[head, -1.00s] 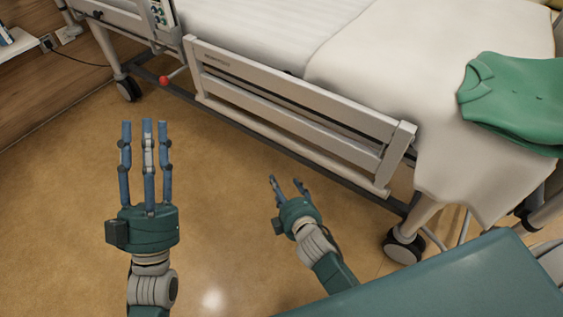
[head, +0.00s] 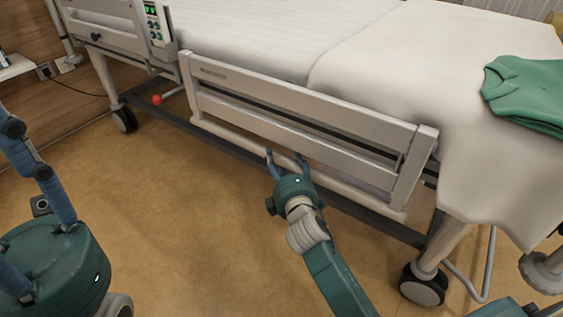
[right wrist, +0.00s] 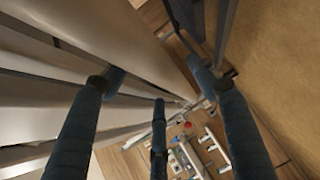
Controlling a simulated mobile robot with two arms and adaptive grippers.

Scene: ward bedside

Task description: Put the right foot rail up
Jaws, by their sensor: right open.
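The right foot rail (head: 300,115) is a pale slatted rail along the near side of the bed. Its top bar is below the level of the mattress top, so it hangs low. My right gripper (head: 285,154) is open and empty at the rail's lower bars, fingers pointing towards it; whether it touches is unclear. In the right wrist view, its fingers (right wrist: 160,105) are spread, with pale bars on the left. My left gripper (head: 40,180) is at the left edge of the head view, away from the rail and partly cut off.
The bed's pale blanket (head: 435,75) hangs over the side at right, with a green folded garment (head: 525,95) on it. A red knob (head: 157,100) sits below the head-end rail with its control panel (head: 153,22). A bed wheel (head: 423,286) stands at lower right. Floor is clear in front.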

